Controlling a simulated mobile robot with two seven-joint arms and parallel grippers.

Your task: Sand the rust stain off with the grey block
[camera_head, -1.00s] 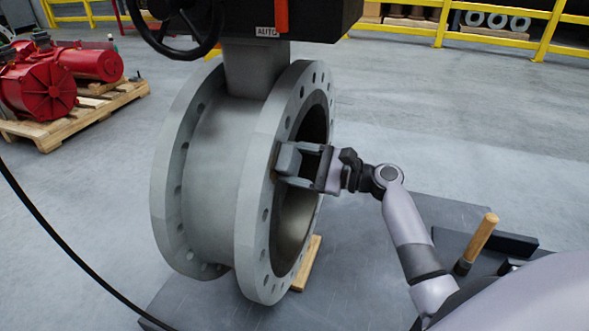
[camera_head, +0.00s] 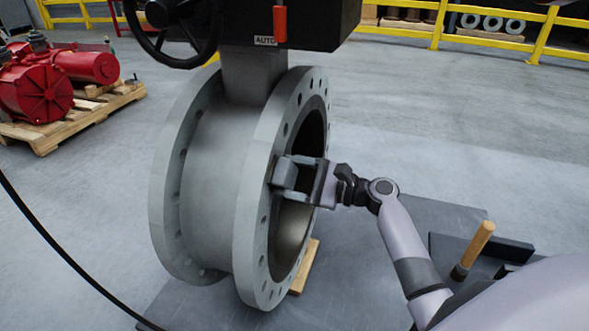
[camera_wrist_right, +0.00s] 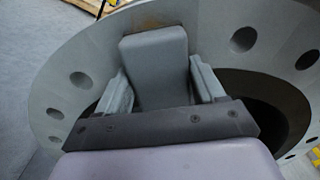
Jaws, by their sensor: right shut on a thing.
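The grey block (camera_head: 284,175) is held between the fingers of my right gripper (camera_head: 292,177), at the face of the valve's near flange (camera_head: 257,215). In the right wrist view the block (camera_wrist_right: 157,62) stands between the two fingers of the right gripper (camera_wrist_right: 158,88), with its far end at the flange ring. A faint brown rust stain (camera_wrist_right: 146,23) shows on the flange just beyond the block's end; the block may hide part of it. I cannot tell whether block and flange touch. My left gripper is not in view.
The flange has bolt holes around its open bore. A black actuator (camera_head: 320,22) with a handwheel (camera_head: 172,15) sits above. A wooden-handled tool (camera_head: 476,245) stands at right by a dark tray (camera_head: 505,252). A black cable (camera_head: 50,238) runs at left.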

